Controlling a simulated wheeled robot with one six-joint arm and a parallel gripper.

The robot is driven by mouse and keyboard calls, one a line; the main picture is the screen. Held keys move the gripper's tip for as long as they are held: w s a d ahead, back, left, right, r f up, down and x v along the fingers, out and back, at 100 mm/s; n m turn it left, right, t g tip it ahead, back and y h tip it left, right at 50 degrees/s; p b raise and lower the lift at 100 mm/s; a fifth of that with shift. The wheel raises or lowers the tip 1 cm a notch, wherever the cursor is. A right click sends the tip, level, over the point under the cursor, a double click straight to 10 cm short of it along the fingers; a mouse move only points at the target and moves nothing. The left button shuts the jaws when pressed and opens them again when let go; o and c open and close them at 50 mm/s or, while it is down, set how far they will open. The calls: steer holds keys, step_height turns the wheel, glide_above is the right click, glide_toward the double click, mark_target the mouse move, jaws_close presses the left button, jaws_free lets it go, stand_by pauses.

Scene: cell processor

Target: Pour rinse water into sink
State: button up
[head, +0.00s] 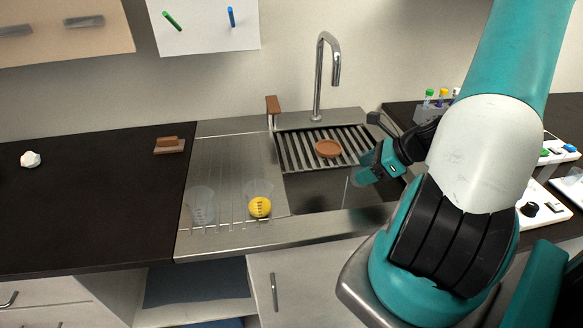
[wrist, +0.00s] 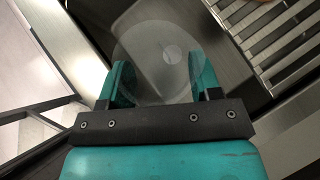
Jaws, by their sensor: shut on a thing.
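My gripper (head: 362,177) is over the right part of the steel sink (head: 315,190) in the head view. In the wrist view its two teal fingers (wrist: 161,78) are shut on a clear, round, see-through vessel (wrist: 148,45). The sink floor and a round mark like a drain show through or beyond it. In the head view the vessel is mostly hidden by my arm; a thin pale upright line shows just left of the gripper, and I cannot tell whether it is water or the vessel's edge. The water level in the vessel cannot be made out.
A clear beaker (head: 201,207) and a beaker with yellow contents (head: 259,206) stand on the drainboard (head: 230,170). A brown dish (head: 328,149) lies on the slatted rack (head: 294,152). The tall faucet (head: 319,80) rises behind the sink. A tube rack (head: 432,112) stands at right.

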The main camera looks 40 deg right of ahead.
steer(key=shift+w+f+t+y, duration=0.1)
steer(key=shift+f+t+y, duration=0.2)
steer(key=shift+t, duration=0.3)
steer(key=shift+r, duration=0.2)
step_height(320, 180, up, 5)
steer(key=p, duration=0.5)
steer(key=shift+r, duration=0.1)
